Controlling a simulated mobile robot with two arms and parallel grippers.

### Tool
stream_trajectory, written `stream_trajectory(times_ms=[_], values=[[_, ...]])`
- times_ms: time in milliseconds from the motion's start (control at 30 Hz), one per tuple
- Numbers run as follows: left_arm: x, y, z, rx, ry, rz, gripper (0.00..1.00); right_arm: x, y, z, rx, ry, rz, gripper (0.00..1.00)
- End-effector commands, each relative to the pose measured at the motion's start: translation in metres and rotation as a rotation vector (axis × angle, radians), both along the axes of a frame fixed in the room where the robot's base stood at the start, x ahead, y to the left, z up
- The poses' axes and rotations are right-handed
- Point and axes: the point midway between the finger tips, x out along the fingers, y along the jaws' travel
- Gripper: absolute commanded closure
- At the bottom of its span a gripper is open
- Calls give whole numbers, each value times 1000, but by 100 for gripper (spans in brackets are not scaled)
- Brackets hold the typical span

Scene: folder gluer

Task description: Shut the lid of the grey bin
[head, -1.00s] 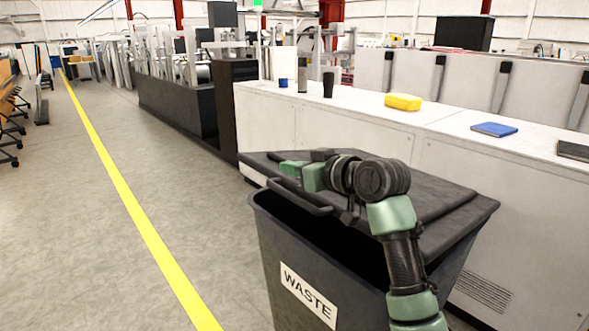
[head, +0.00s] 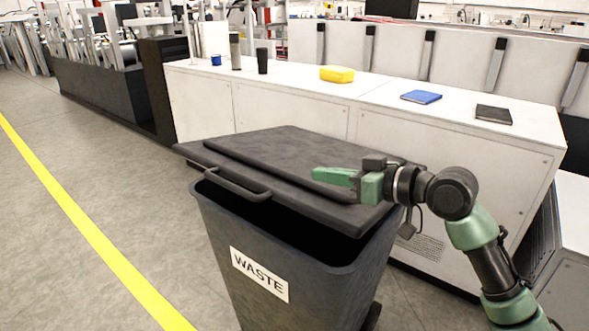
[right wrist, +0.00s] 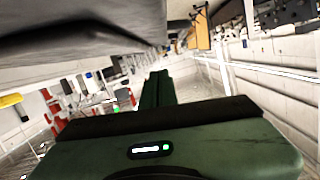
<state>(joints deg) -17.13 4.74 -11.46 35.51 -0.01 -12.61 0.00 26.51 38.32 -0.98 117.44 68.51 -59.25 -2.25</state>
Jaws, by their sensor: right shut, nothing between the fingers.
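The grey bin (head: 315,295) stands on the floor with a WASTE label on its front. Its dark lid (head: 285,145) is partly open, with a dark gap between its front edge and the rim. The handle bar (head: 232,188) is at the front left. My right gripper (head: 318,174) is shut and empty, pointing left across the lid's right part in the head view; whether it touches the lid is unclear. The right wrist view shows its fingers (right wrist: 157,88) and a dark surface, probably the lid (right wrist: 75,50), close by. My left gripper is out of view.
A long white cabinet (head: 290,105) stands behind the bin. A yellow block (head: 337,74), a blue book (head: 421,97), a dark book (head: 494,115) and several cups sit on it. Open floor (head: 110,220) with a yellow line (head: 90,228) lies to the left.

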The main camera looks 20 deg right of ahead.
Motion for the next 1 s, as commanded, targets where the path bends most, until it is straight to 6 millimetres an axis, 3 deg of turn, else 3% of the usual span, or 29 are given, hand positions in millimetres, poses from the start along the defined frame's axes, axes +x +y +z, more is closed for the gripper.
stream_trajectory(times_ms=[33, 100, 333, 467, 867, 1000], values=[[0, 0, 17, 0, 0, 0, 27, -12, -11, 8, -2, 20, 0, 100], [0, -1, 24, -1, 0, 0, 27, -23, -18, 10, 13, 36, 9, 100], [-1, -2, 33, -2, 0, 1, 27, -36, -21, 14, 41, 59, 24, 100], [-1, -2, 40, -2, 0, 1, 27, -24, -11, 13, 46, 57, 26, 100], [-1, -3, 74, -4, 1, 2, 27, 37, 43, -6, 45, 58, 26, 100], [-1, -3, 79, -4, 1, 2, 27, 32, 45, -32, 41, 63, 23, 100]])
